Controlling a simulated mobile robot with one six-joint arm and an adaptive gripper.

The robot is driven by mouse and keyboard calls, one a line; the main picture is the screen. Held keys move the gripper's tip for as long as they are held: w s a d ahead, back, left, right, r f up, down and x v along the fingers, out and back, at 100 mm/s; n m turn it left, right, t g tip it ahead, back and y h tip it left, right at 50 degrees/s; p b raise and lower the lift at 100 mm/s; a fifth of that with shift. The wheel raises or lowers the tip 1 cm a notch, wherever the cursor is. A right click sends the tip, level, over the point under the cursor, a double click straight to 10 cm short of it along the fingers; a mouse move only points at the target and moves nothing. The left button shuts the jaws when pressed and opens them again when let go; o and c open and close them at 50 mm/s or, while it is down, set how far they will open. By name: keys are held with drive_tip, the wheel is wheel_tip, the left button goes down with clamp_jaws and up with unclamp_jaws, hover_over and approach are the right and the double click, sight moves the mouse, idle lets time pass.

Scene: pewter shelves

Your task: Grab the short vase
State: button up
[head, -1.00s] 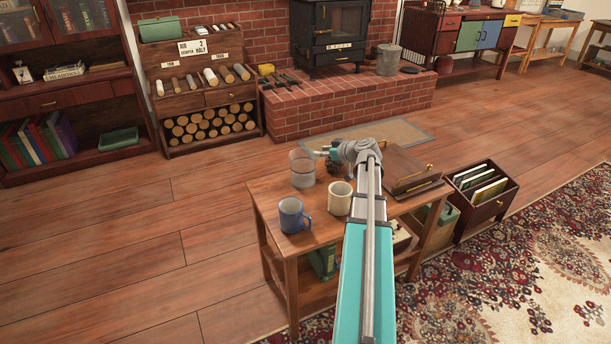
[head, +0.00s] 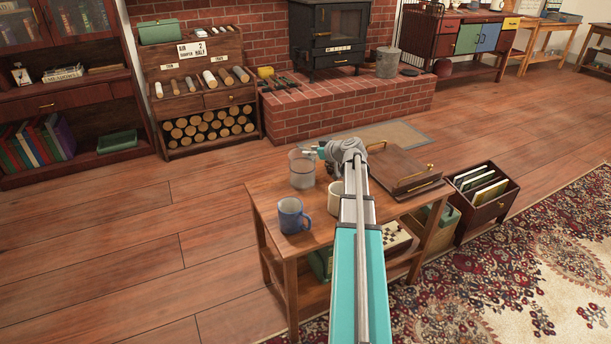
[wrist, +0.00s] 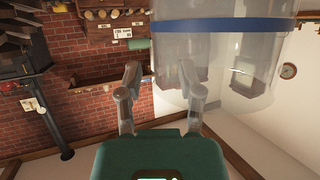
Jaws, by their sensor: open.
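The short vase (head: 302,170) is a clear glass cylinder on the back left of the small wooden table (head: 268,192). In the wrist view the glass vase (wrist: 225,60) shows large and close at the upper right, with a blue band around it. My gripper (head: 318,151) is at the vase's right side near its top in the head view.
A blue mug (head: 293,215) and a cream mug (head: 335,198), partly hidden by my arm, stand in front of the vase. A wooden box (head: 402,170) lies on the table's right side. A crate of papers (head: 484,198) stands on the floor to the right.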

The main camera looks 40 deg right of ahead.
idle(0.5)
clamp_jaws()
